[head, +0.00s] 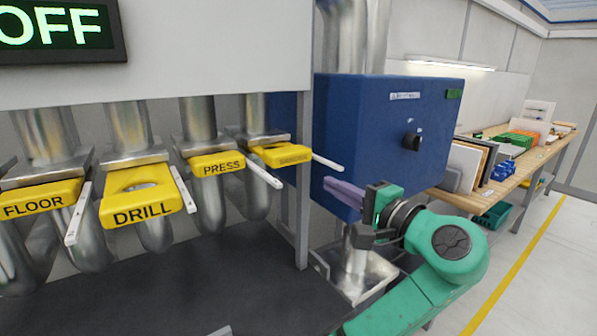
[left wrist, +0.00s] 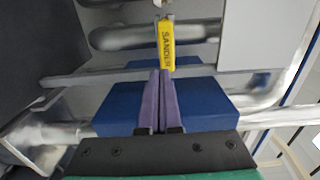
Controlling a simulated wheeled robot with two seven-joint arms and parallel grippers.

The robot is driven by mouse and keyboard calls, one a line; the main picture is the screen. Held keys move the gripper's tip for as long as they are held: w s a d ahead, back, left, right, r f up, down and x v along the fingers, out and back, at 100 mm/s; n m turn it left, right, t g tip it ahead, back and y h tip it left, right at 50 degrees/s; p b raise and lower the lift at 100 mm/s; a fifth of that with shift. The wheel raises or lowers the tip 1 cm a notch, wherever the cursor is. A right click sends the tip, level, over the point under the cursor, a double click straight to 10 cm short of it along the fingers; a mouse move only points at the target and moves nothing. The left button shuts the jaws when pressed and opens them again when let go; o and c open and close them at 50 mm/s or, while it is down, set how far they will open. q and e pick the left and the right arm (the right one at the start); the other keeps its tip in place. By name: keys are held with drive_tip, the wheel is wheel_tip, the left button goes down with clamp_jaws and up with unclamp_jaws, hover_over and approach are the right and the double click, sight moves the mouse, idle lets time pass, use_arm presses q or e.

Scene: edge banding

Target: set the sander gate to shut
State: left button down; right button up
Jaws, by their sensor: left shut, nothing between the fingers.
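The sander gate (head: 280,155) is the yellow slide plate at the right end of a row of pipe gates. Its white handle (head: 327,162) sticks out to the right. The left wrist view shows the yellow plate lettered SANDER (left wrist: 166,45) just beyond the fingertips. My left gripper (head: 328,186) is shut and empty, with its purple fingers together. In the head view it is in front of the blue box, below and right of the handle, apparently apart from it. The fingers also show in the left wrist view (left wrist: 159,74). My right gripper is in neither view.
Yellow gates FLOOR (head: 38,202), DRILL (head: 142,206) and PRESS (head: 217,165) stand to the left. A blue box (head: 370,125) with a black knob (head: 411,141) is behind my gripper. A sign (head: 60,31) reads OFF. A grey post (head: 303,195) stands between gate and box.

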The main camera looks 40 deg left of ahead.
sight(295, 159)
use_arm(q)
drive_tip(key=p+x, duration=0.1)
drive_tip(key=x, duration=0.2)
drive_tip(key=p+x, duration=0.2)
drive_tip(key=x, duration=0.1)
drive_tip(key=r+p+x, duration=0.1)
drive_tip(key=x, duration=0.3)
drive_tip(key=shift+w+d+r, duration=0.1)
drive_tip(key=shift+w+a+p, duration=0.15)
drive_tip(key=shift+a+p, duration=0.15)
drive_tip(key=shift+p, duration=0.15)
drive_tip(key=shift+a, duration=0.15)
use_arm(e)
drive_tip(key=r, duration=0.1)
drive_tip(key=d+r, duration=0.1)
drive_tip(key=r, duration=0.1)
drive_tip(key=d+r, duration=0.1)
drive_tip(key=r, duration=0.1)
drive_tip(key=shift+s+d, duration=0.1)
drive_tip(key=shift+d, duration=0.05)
use_arm(q)
drive_tip(key=shift+w+a, duration=0.1)
drive_tip(key=shift+a, duration=0.05)
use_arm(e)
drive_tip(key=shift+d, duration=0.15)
